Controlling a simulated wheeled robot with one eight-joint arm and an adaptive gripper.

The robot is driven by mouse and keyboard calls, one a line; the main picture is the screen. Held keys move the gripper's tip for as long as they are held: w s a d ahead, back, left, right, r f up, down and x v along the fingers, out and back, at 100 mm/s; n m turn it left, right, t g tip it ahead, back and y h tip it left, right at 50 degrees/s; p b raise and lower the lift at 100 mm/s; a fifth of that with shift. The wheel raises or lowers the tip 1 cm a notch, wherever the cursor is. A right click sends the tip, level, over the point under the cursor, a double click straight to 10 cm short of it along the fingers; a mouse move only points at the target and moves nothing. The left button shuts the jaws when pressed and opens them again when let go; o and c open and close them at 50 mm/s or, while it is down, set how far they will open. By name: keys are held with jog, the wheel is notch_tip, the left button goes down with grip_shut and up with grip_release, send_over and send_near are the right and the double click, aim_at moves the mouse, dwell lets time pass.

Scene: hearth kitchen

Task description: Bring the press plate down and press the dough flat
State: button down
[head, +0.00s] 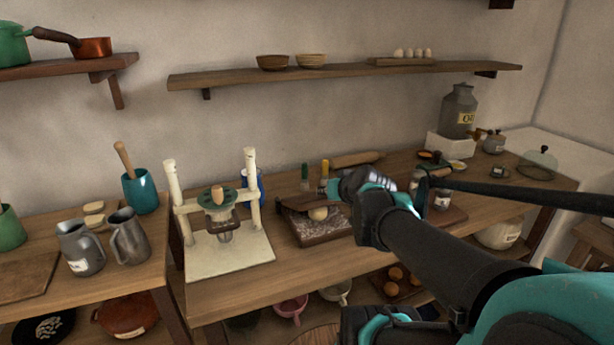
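A press (228,258) with a pale base and two upright cream posts stands on the middle table. Between the posts is a green round plate (232,196) with a wooden knob (217,193) on top. A greyish piece hangs below it; I cannot tell its exact shape or whether it touches the base. No dough shows clearly under it. A pale dough ball (318,213) sits on a floured dark board (318,232) right of the press. My gripper (356,182) is above and right of that board, apart from the press. Its fingers cannot be made out.
A blue container (254,184) stands behind the press's right post. A rolling pin (357,159) lies at the back. Two grey jugs (128,237) and a teal crock (140,190) stand left. The table front between press and board is clear. A shelf (345,75) runs above.

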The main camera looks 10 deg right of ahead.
jog(key=shift+s+f, duration=0.4)
jog(key=shift+f, duration=0.1)
jog(key=c, duration=1.5)
grip_release()
jog(key=shift+d, duration=0.1)
jog(key=shift+w+r, duration=0.1)
jog(key=shift+r, duration=0.05)
jog(key=shift+r, duration=5)
